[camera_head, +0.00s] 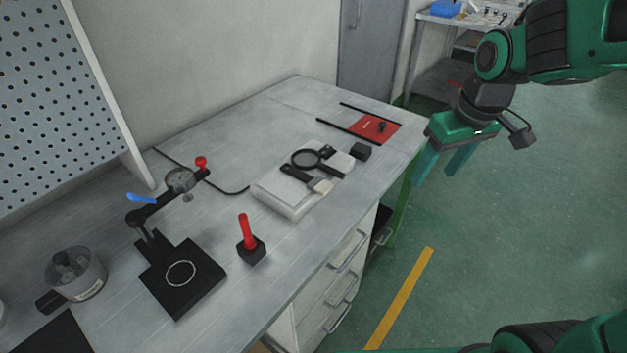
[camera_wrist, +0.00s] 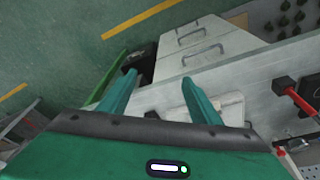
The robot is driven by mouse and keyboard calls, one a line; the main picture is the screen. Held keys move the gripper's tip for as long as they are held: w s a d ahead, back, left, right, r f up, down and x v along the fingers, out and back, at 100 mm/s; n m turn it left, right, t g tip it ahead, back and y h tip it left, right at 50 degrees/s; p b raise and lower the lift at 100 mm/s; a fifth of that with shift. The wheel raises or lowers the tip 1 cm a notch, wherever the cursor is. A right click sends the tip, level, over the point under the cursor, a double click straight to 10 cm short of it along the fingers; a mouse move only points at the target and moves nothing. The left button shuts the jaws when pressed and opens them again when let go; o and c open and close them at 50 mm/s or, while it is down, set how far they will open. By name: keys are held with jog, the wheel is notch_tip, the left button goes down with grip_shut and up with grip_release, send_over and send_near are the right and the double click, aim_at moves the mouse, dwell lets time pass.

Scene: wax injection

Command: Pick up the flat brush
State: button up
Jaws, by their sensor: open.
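The flat brush (camera_head: 297,174) has a dark handle and a pale bristle end (camera_head: 322,186). In the head view it lies on a white box-like tray (camera_head: 271,193) on the workbench, beside a black magnifying glass (camera_head: 306,159). My gripper (camera_head: 442,168) is open and empty, off the right edge of the bench and well apart from the brush. In the wrist view the open fingers of my gripper (camera_wrist: 155,88) point toward the bench drawers. I cannot make out the brush in that view.
A red-handled tool in a black block (camera_head: 250,247), a black gauge stand (camera_head: 182,276) and a grey pot (camera_head: 76,274) stand left. Drawers (camera_head: 335,285) front the bench.

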jog(key=w+a+n+y, duration=0.1)
jog(key=w+a+n, duration=0.2)
jog(key=a, duration=0.6)
jog(key=w+a+n+y, duration=0.2)
jog(key=a+n, duration=0.1)
jog(key=a, duration=0.6)
send_near(320, 184)
jog(key=f, duration=0.2)
jog(key=shift+a+x, duration=0.15)
jog(key=shift+x, duration=1.25)
jog(key=shift+a+x, duration=0.1)
jog(key=shift+x, duration=1.35)
jog(key=shift+w+r, duration=0.2)
jog(key=c, duration=1.1)
